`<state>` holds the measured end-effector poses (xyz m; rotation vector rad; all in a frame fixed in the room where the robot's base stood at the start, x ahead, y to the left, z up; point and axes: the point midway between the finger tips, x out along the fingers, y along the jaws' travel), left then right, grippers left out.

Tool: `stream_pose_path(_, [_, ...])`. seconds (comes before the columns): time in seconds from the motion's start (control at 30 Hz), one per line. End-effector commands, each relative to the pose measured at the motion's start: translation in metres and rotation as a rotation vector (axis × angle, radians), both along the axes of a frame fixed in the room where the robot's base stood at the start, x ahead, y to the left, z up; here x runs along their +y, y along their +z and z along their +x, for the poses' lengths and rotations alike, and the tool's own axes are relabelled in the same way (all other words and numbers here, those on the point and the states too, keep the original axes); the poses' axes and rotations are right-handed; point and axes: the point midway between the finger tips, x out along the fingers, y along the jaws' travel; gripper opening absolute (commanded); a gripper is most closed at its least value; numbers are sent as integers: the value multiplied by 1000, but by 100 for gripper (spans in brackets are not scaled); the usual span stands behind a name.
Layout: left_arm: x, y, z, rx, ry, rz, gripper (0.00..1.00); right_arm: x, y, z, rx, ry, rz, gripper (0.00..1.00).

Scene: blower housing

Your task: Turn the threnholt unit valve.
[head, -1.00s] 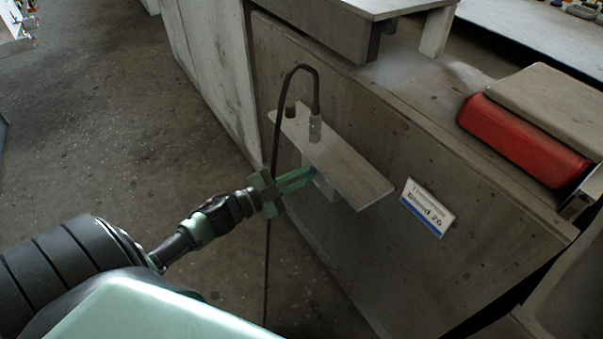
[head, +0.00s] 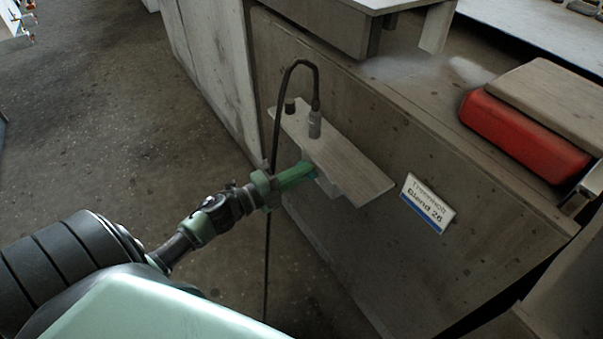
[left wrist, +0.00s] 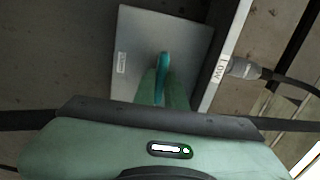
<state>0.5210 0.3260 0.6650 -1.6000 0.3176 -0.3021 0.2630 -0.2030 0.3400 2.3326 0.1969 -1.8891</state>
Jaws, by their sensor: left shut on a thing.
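The threnholt unit is a grey box (left wrist: 135,75) under a grey ledge (head: 352,172) on the concrete-like panel; in the left wrist view its front face is turned towards me. A teal valve handle (left wrist: 163,66) stands out from that face. My left gripper (head: 310,170) reaches under the ledge from the left. In the left wrist view its green fingers (left wrist: 164,90) are closed around the handle, one on each side. The fingers hide the handle's lower part. In the head view the handle is almost wholly hidden. My right gripper is in neither view.
A black cable (head: 273,120) loops from a grey connector (head: 314,124) on the ledge and hangs beside my left gripper. A sign (head: 427,204) on the panel reads about "Threnholt Glend 26". A red box (head: 520,135) lies to the right.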

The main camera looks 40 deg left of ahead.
Motion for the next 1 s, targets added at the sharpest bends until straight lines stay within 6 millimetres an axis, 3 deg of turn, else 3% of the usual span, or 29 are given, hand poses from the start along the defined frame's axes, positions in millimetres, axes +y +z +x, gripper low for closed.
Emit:
stream_pose_path(0.27, [0,-2,-1,-21,0,58,0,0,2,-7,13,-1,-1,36])
stream_pose_path(0.67, [0,-2,-1,-23,0,66,0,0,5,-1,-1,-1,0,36])
stream_pose_path(0.7, [0,-2,-1,-23,0,66,15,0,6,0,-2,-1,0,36])
stream_pose_path(0.77, [0,-2,-1,-23,0,66,31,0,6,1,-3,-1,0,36])
stream_pose_path(1.0, [0,-1,0,-24,0,64,34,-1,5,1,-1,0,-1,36])
